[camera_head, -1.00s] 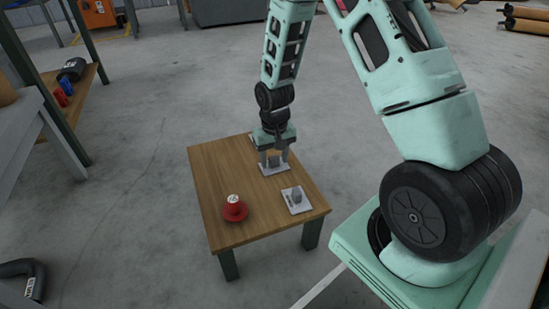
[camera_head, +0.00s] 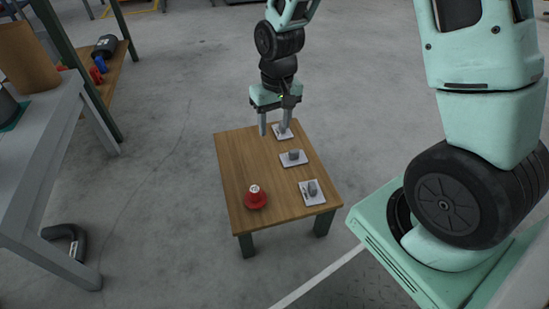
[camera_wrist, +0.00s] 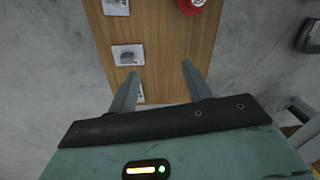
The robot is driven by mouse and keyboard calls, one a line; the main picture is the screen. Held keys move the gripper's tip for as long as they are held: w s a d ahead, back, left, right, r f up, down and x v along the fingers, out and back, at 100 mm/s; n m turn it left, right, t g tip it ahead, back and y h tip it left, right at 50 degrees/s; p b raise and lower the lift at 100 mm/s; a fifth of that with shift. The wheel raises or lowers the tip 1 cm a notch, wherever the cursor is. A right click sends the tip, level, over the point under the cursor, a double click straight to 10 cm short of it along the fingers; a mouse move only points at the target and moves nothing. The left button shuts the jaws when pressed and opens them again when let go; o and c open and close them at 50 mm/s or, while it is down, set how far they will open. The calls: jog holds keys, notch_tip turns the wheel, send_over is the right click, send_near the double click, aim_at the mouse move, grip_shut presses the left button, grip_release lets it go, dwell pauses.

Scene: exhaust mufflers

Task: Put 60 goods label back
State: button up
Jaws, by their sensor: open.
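Three white plates lie in a row along the right side of a small wooden table (camera_head: 240,165). The middle plate (camera_head: 286,162) carries a grey block (camera_head: 294,154), and so does the near plate (camera_head: 306,200). The far plate (camera_head: 277,136) is partly hidden behind a finger. In the wrist view the middle plate's block (camera_wrist: 127,57) shows clear of the fingers. My gripper (camera_head: 274,130) is open and empty, raised over the table's far end; its spread fingers also show in the wrist view (camera_wrist: 160,72). No number is readable on any plate.
A red round object (camera_head: 256,199) with a white top stands at the table's near left. A grey workbench (camera_head: 50,150) is at left, with a black bent pipe (camera_head: 68,238) on the floor beside it. The table's left half is mostly clear.

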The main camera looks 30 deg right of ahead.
jog(key=s+a+r+n, duration=0.4)
jog(key=s+a+r, duration=0.35)
jog(key=a, duration=0.25)
jog(key=s+a+r+n, duration=0.2)
jog(key=s, duration=0.5)
jog(key=s+a+r+n, duration=0.2)
jog(key=s+a, duration=0.1)
jog(key=s, duration=0.4)
jog(key=shift+s+a+n, duration=0.2)
jog(key=shift+a+n, duration=0.1)
notch_tip(320, 180, up, 47)
jog(key=p, duration=4.7)
